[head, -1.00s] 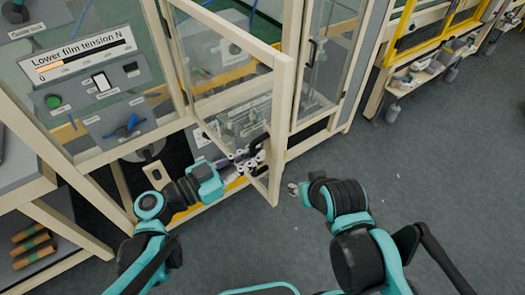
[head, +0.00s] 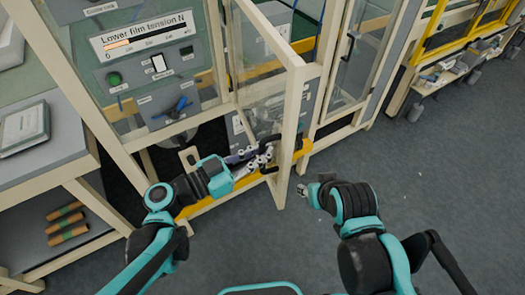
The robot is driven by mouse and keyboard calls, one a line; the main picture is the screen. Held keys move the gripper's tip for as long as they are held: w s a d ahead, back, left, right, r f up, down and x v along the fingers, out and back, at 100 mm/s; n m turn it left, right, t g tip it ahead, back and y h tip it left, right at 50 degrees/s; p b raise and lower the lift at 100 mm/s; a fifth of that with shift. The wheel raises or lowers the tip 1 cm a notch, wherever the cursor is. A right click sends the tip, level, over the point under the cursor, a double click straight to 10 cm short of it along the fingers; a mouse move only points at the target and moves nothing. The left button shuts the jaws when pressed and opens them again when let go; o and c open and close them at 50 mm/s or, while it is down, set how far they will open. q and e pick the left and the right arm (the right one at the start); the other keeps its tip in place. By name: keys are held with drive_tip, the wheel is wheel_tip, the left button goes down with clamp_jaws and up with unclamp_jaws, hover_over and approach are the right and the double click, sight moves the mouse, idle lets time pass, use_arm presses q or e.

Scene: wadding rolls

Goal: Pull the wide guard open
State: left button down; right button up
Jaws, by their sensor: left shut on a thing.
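The wide guard (head: 289,130) is a cream-framed clear door in the middle of the head view. It stands swung out from the machine, with an opening between its free edge and the frame at the right. Its black handle (head: 269,141) is on the inner side of the free-edge post. My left gripper (head: 265,158) is shut on the handle, which its fingers partly cover. My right gripper (head: 303,190) is low, right of the guard and apart from it; its fingers are too small to read.
A narrower closed door (head: 358,60) with a black handle stands right of the opening. A side table (head: 45,135) with a shelf of brown rolls (head: 66,222) stands far left. The grey floor (head: 440,170) at right is mostly clear.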

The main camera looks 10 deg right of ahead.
use_arm(q)
drive_tip(key=c, duration=1.5)
unclamp_jaws()
drive_tip(key=shift+c, duration=0.2)
drive_tip(key=v, duration=1.2)
